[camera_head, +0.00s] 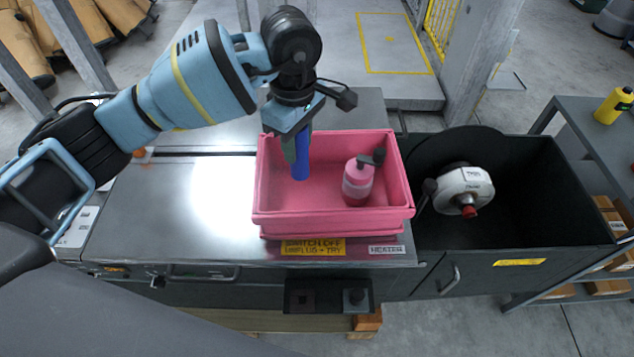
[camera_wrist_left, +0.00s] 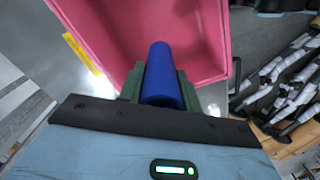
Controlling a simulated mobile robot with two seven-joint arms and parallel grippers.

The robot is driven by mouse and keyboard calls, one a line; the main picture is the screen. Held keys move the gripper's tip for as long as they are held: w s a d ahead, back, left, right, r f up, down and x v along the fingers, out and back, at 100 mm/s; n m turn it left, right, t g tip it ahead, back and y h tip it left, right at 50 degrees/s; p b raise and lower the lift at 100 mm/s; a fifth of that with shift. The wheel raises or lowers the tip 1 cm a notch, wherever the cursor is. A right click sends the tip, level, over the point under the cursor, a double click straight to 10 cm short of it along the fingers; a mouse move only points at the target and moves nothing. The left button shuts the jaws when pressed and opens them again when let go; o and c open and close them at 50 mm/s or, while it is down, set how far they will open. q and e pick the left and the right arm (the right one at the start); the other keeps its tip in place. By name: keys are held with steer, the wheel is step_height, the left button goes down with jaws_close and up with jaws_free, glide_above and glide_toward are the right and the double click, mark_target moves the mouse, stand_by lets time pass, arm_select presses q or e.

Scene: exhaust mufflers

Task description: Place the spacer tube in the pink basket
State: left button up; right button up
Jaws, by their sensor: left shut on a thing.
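The spacer tube is a blue cylinder (camera_head: 300,160), held upright in my left gripper (camera_head: 297,138). In the head view its lower end shows against the inside of the pink basket (camera_head: 330,222), in the left half; I cannot tell whether it touches the floor of the basket. In the left wrist view the blue tube (camera_wrist_left: 162,75) lies between the green fingers of the left gripper (camera_wrist_left: 160,85), with the pink basket (camera_wrist_left: 195,40) beyond it. The left gripper is shut on the tube. My right gripper is not in view.
A pink bottle with a dark top (camera_head: 358,182) stands in the right half of the basket. The basket sits on a metal bench (camera_head: 170,220). A black bin (camera_head: 540,190) to the right holds a white and silver part (camera_head: 464,188). A shelf with a yellow bottle (camera_head: 613,106) stands farther right.

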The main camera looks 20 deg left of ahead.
mark_target(300, 172)
arm_select(q)
steer(key=shift+f, duration=4.25)
steer(key=shift+f, duration=0.1)
steer(key=o, duration=1.1)
steer(key=shift+c, duration=0.2)
step_height(300, 172, up, 12)
steer(key=shift+r, duration=0.15)
